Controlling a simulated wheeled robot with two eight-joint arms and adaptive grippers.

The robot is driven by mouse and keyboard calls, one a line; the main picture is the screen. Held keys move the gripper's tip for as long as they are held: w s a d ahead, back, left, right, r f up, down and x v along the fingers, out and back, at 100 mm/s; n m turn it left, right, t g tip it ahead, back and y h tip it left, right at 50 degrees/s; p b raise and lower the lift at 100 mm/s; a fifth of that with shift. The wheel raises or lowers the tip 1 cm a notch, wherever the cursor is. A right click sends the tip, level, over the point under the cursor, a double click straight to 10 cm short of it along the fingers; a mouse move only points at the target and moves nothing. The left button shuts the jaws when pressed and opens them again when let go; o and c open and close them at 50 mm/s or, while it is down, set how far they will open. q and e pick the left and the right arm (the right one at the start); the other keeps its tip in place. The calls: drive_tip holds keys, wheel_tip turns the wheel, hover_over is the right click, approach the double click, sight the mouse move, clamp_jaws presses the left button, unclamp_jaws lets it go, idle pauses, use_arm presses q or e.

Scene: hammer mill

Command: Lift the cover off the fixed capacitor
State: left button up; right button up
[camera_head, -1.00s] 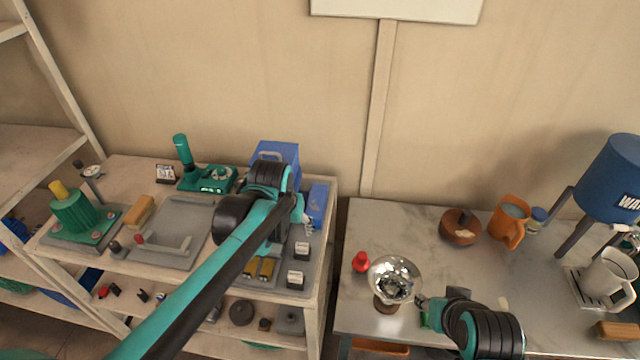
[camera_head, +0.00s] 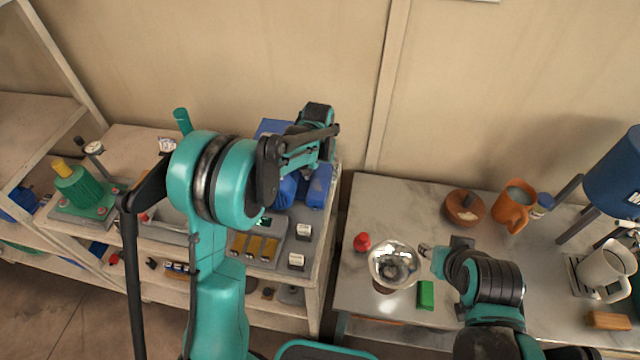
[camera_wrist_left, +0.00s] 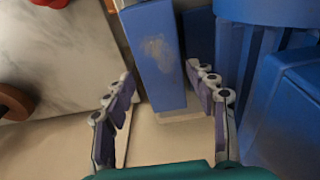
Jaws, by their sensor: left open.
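A blue rectangular block (camera_head: 318,190), which may be the cover, stands at the right end of the bench top. In the left wrist view the same block (camera_wrist_left: 158,55) lies between the spread fingers of my left gripper (camera_wrist_left: 168,98), with gaps on both sides. In the head view my left gripper (camera_head: 312,152) is above and behind the block, its fingertips mostly hidden. No capacitor can be made out; anything under the block is hidden. My right gripper (camera_head: 432,252) is beside a shiny metal bowl (camera_head: 393,264); whether it grips it is unclear.
A blue cylinder (camera_wrist_left: 268,12) and another blue box (camera_wrist_left: 290,100) stand close to the gripper's right finger. My left arm hides much of the bench. The right table (camera_head: 360,210) holds a red knob (camera_head: 362,242), a green block (camera_head: 426,295) and an orange mug (camera_head: 514,206).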

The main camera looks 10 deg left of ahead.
sight(320, 180)
use_arm(q)
wheel_tip(320, 180, down, 4)
drive_tip(key=shift+w+r+b, duration=0.1)
drive_tip(key=shift+w+b, duration=0.05)
drive_tip(key=shift+b, duration=0.3)
drive_tip(key=c, duration=1)
drive_tip(key=shift+r, duration=0.1)
drive_tip(key=shift+c, duration=0.2)
